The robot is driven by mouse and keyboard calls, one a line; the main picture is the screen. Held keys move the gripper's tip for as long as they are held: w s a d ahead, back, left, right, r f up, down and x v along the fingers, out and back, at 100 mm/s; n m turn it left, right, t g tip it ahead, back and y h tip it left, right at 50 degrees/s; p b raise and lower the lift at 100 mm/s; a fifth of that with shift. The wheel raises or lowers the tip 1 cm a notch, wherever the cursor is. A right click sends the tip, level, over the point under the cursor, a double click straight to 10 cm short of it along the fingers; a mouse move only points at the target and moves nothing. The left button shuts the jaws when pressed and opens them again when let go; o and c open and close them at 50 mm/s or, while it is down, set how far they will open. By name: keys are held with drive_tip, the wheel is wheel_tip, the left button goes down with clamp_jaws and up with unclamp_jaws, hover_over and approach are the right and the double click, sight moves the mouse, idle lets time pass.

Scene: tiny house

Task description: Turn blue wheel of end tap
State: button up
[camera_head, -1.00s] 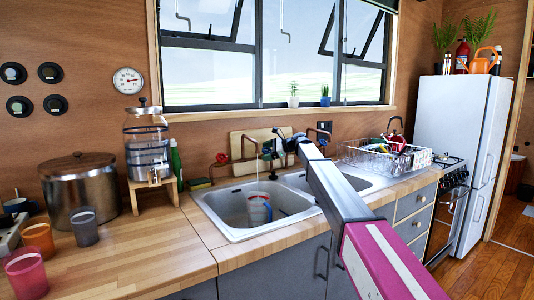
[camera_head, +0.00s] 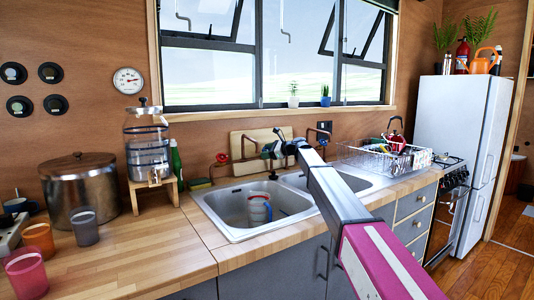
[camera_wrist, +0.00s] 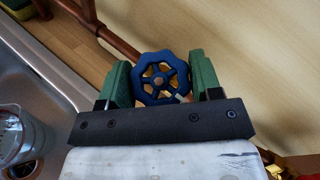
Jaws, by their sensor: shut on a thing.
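The blue wheel (camera_wrist: 158,72) of the tap shows in the wrist view, with its spokes facing the camera. My gripper (camera_wrist: 162,74) has one green finger on each side of its rim and is shut on it. In the head view my gripper (camera_head: 274,150) is at the copper pipework behind the sink and hides the wheel. A copper pipe (camera_wrist: 112,35) runs beyond the wheel in the wrist view.
The double sink (camera_head: 237,233) lies below, with a cup (camera_head: 260,209) in its left basin. A red wheel (camera_head: 222,158) is left of my gripper. A wooden board (camera_head: 240,140) leans behind, and a dish rack (camera_head: 380,160) stands right.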

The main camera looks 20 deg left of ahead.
drive_tip(key=o, duration=0.9)
drive_tip(key=v, duration=1)
drive_tip(key=shift+d, duration=0.4)
